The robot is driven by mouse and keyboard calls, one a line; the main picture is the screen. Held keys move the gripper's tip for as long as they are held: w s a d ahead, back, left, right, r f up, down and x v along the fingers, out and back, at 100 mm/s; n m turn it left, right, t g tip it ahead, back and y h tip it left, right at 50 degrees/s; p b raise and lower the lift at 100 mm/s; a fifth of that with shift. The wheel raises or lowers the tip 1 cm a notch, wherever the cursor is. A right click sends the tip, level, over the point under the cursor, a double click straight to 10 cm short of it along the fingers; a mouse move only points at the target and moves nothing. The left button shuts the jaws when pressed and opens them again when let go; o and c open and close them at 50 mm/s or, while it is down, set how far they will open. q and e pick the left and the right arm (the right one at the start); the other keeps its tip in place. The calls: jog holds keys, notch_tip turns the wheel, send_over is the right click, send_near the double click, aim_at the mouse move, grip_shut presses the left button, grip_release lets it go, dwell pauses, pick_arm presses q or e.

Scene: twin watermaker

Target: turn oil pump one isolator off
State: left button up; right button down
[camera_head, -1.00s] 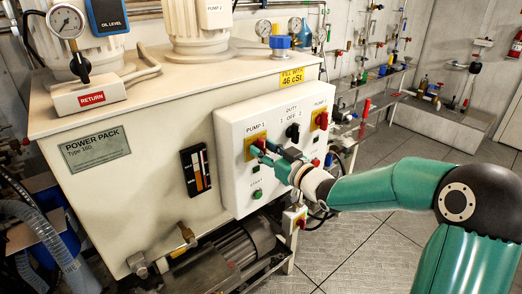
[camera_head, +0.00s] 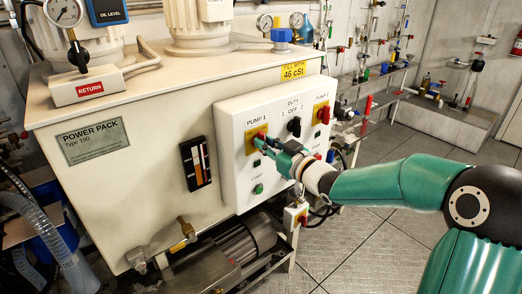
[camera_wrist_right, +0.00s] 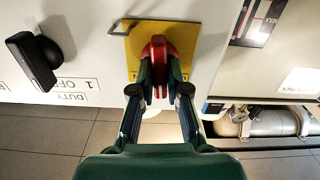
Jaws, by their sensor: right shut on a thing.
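The pump 1 isolator is a red knob (camera_head: 262,134) on a yellow plate (camera_head: 250,141), under the PUMP 1 label at the left of the white control panel (camera_head: 229,175). My right gripper (camera_head: 263,143) reaches it from the right and partly covers it. In the right wrist view the red knob (camera_wrist_right: 159,46) sits between the two fingertips of my right gripper (camera_wrist_right: 160,72), which is shut on it. Part of the yellow plate (camera_wrist_right: 187,34) shows around the knob there. The knob's exact angle is hard to tell. My left gripper is not in view.
The black duty switch (camera_head: 293,126) and the red-and-yellow pump 2 isolator (camera_head: 321,113) are close by to the right. A green button (camera_head: 258,189) is below. The duty switch also shows at left in the right wrist view (camera_wrist_right: 34,62). Open floor (camera_head: 365,245) lies right of the power pack.

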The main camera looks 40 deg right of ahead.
jog(key=n+b, duration=0.5)
jog(key=f+n+b, duration=0.1)
jog(key=n+b, duration=0.4)
jog(key=n, duration=0.1)
jog(key=a+n+b, duration=0.1)
jog(key=n+b, duration=0.4)
jog(key=b, duration=0.1)
jog(key=shift+f+n, duration=0.25)
jog(key=shift+n, duration=0.15)
jog(key=c, duration=1.2)
grip_release()
jog(key=shift+r, duration=0.15)
jog(key=shift+o, duration=0.2)
jog(key=shift+r, duration=0.1)
jog(key=shift+s, duration=0.1)
